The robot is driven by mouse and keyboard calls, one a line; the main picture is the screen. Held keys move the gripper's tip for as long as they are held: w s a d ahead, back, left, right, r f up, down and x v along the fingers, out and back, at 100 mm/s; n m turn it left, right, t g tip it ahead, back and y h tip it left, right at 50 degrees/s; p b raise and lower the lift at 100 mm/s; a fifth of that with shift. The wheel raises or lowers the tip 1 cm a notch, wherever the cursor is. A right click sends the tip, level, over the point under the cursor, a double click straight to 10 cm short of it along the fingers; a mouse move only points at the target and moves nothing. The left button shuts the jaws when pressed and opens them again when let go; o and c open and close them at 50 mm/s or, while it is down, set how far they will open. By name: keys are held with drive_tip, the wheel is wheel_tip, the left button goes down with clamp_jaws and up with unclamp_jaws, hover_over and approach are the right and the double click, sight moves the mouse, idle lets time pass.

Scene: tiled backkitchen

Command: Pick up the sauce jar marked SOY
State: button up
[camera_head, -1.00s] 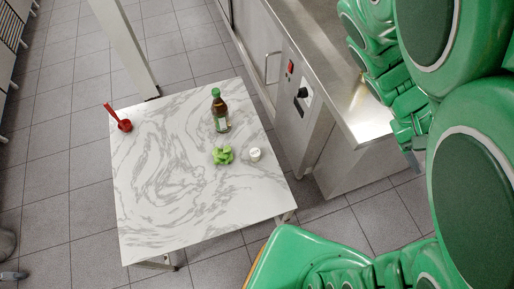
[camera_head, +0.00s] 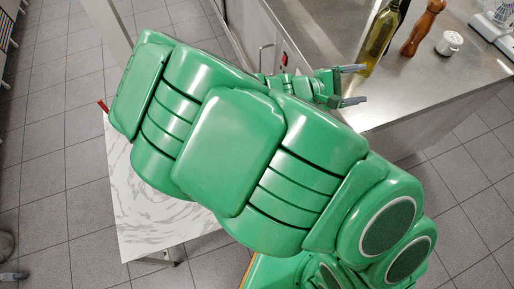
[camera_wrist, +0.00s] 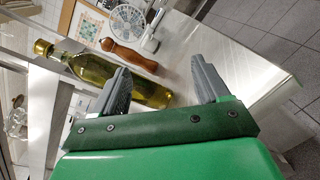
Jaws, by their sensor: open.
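I cannot read a SOY mark in any view. A small white lidded jar (camera_head: 449,43) stands on the steel counter in the head view; its label is too small to tell. My gripper (camera_head: 352,85) is open and empty at the counter's left edge, fingers pointing right. In the wrist view, my gripper (camera_wrist: 160,65) is spread, with the left finger in front of the yellow-green oil bottle (camera_wrist: 90,68); the finger hides part of it. I cannot tell whether they touch. My arm hides most of the marble table, including where a dark bottle and a small white jar stood.
The oil bottle (camera_head: 380,35) and a brown wooden mill (camera_head: 424,27) stand on the steel counter (camera_head: 420,85) near my gripper. The marble table's (camera_head: 145,225) front left part shows bare. Tiled floor (camera_head: 60,150) is clear at left.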

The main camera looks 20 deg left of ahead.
drive_tip(key=s+a+f+n+t+y, duration=0.25)
drive_tip(key=a+f+n+y, duration=0.3)
drive_tip(key=a+f, duration=0.35)
drive_tip(key=s+a+f+n+t+y, duration=0.1)
drive_tip(key=a+f+n+t+y, duration=0.25)
drive_tip(key=a+f+n, duration=0.55)
drive_tip(key=s+a+f+n+g+y, duration=0.1)
drive_tip(key=s+a+f+n+y, duration=0.1)
drive_tip(key=s+f, duration=0.2)
drive_tip(key=s+a+f+n+g+y, duration=0.1)
drive_tip(key=s+f, duration=0.3)
drive_tip(key=f, duration=0.4)
drive_tip(key=s+a+f+n+g+y, duration=0.1)
drive_tip(key=s+a+f+n+y, duration=0.2)
drive_tip(key=f, duration=0.3)
drive_tip(key=shift+s+f+n+g+y, duration=0.15)
drive_tip(key=shift+s+f+n+g, duration=0.1)
drive_tip(key=shift+s, duration=0.2)
drive_tip(key=shift+s+f+n+g+y, duration=0.15)
drive_tip(key=shift+s+n, duration=0.05)
drive_tip(key=shift+s, duration=0.25)
drive_tip(key=shift+r+x, duration=0.1)
drive_tip(key=shift+x, duration=1.85)
drive_tip(key=shift+r+x, duration=0.15)
drive_tip(key=shift+x, duration=1.85)
drive_tip(key=c, duration=1.1)
